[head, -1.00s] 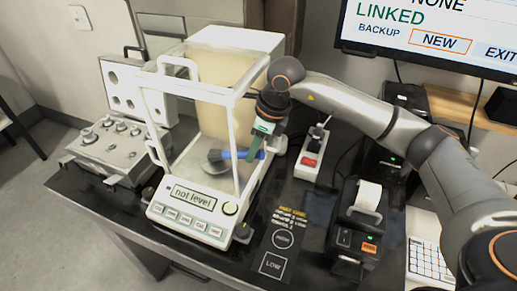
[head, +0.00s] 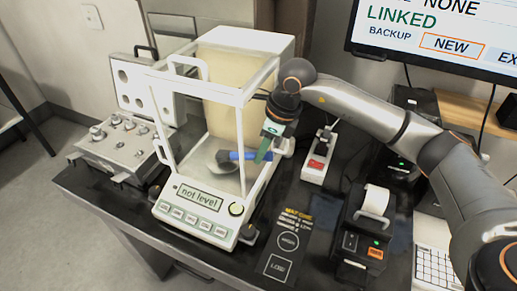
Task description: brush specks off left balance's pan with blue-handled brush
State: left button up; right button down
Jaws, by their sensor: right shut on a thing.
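The left balance (head: 196,216) stands on the dark table with a glass draft shield in a white frame. Its display reads "not level". My right gripper (head: 263,151) is at the right side of the shield, shut on the blue-handled brush (head: 237,156). I cannot tell whether the bristles touch the pan. Specks are too small to make out. My left gripper is not in view.
An open case of weights (head: 118,145) stands left of the balance. To the right are a power strip with a red switch (head: 318,162), a small printer (head: 362,232) and a keypad (head: 434,268). A monitor (head: 440,35) hangs at the back right. The shield's frame posts stand close to my gripper.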

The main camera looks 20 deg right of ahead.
jog(key=shift+s+d, duration=0.95)
jog(key=shift+d, duration=0.05)
jog(key=shift+r, duration=0.15)
jog(key=shift+r+p, duration=0.4)
jog(key=shift+r, duration=0.5)
jog(key=shift+s+d+f, duration=0.1)
jog(key=shift+s+d, duration=0.2)
jog(key=shift+d, duration=0.05)
jog(key=s+d+b, duration=0.4)
jog(key=s+d, duration=0.3)
jog(key=d, duration=0.1)
jog(key=shift+s+b, duration=0.35)
